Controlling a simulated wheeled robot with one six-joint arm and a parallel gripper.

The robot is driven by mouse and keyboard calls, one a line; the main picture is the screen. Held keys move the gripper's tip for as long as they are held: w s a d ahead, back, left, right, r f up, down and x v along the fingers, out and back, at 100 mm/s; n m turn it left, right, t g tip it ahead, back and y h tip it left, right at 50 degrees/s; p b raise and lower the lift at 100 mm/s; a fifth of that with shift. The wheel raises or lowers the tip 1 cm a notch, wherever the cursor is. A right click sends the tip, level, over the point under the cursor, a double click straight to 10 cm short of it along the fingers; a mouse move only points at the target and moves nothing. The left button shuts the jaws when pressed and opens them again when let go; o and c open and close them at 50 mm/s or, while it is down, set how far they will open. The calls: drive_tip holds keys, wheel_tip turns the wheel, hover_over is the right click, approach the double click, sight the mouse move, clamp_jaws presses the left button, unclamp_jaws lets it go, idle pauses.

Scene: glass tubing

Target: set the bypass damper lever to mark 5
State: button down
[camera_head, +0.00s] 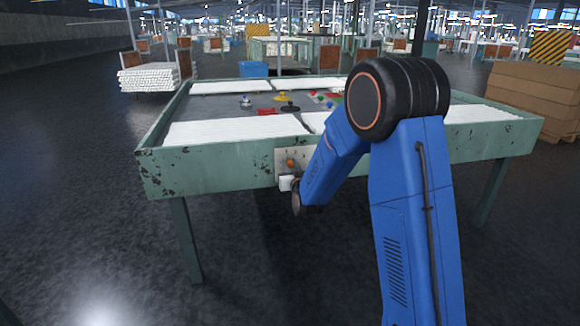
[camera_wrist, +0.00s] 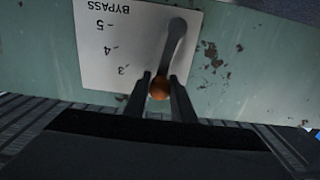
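The bypass panel (camera_wrist: 100,50) is a white plate on the green table side, upside down in the wrist view, with BYPASS and marks 5, 4 and 3 legible. Its grey damper lever (camera_wrist: 175,48) ends in an orange knob (camera_wrist: 160,89). The lever points away from 5, past 3; the exact mark it points at is not readable. My gripper (camera_wrist: 160,80) has its two dark fingers on either side of the knob, which fills the gap between them; it looks shut on it. In the head view the knob (camera_head: 291,163) shows just above my gripper (camera_head: 287,182).
The green table (camera_head: 220,165) carries white slatted panels (camera_head: 235,131) and several small coloured items on its top. A blue bin (camera_head: 253,69) stands behind it, and brown boxes (camera_head: 530,95) stand at the right.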

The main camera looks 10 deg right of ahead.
drive_tip(key=shift+d, duration=0.15)
drive_tip(key=d+f+m, duration=0.6)
drive_tip(key=f+m, duration=0.1)
drive_tip(key=m, duration=0.8)
drive_tip(key=shift+d+f, duration=0.15)
drive_tip(key=shift+d, duration=0.05)
drive_tip(key=shift+f, duration=0.1)
idle(0.6)
drive_tip(key=c, duration=1.5)
unclamp_jaws()
